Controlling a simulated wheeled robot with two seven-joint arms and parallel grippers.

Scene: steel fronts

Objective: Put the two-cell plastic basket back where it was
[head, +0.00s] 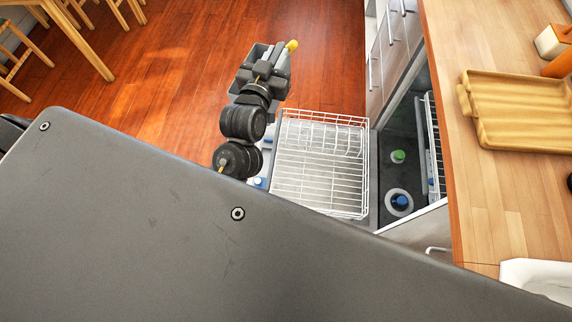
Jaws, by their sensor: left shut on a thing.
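The two-cell plastic basket (281,90) is dark grey and shows in the head view above and left of the white wire rack. A light-coloured item with a yellow end sticks out at its upper right. My left gripper (264,69) is shut on the basket and holds it out over the wooden floor side. The gripper and wrist hide much of the basket, so its two cells are hard to make out. My right gripper is not in view.
A pulled-out white wire rack (318,178) looks empty on top, with bluish items partly visible beneath. The open cabinet (398,165) holds green-capped and blue-capped items. A wooden counter (500,200) with a tray (518,110) stands right.

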